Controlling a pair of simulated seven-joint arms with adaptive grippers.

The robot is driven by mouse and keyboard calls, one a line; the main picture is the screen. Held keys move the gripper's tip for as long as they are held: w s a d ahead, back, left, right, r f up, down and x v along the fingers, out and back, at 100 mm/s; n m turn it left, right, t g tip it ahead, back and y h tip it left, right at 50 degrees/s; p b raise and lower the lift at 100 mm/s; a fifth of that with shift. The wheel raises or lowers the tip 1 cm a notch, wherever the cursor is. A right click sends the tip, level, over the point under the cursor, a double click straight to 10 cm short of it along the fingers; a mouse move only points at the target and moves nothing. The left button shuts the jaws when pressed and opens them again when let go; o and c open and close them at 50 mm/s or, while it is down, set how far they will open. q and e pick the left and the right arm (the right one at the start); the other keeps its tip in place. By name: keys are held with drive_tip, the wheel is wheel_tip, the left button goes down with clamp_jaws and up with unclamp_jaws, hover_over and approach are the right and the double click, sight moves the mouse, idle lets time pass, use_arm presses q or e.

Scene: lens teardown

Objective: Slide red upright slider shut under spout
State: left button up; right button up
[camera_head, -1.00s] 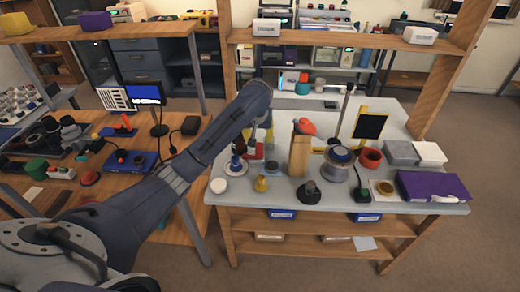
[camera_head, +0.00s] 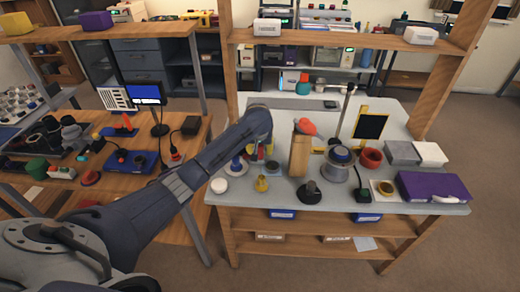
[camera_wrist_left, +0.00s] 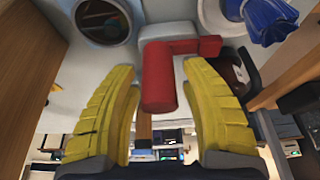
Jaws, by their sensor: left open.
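In the left wrist view, a red upright piece (camera_wrist_left: 160,78) with a short arm to the right stands in front of a white block (camera_wrist_left: 167,36). My left gripper (camera_wrist_left: 163,92) is open, with one ribbed yellow finger on each side of the red piece. Gaps show between the fingers and the red piece, so I see no grip on it. In the head view my left gripper (camera_head: 262,152) is mostly behind my own arm, and the red piece is hidden there. I cannot make out a spout clearly. My right gripper is not in view.
A wooden block (camera_head: 299,158) stands right of the gripper, with a red-orange item (camera_head: 306,127) near its top. A blue-topped item (camera_head: 237,166), a yellow piece (camera_head: 261,184) and a black-based part (camera_head: 308,193) stand close by. A purple box (camera_head: 433,187) lies at the right.

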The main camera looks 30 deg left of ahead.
use_arm(q)
drive_tip(key=shift+c, duration=0.4)
clamp_jaws()
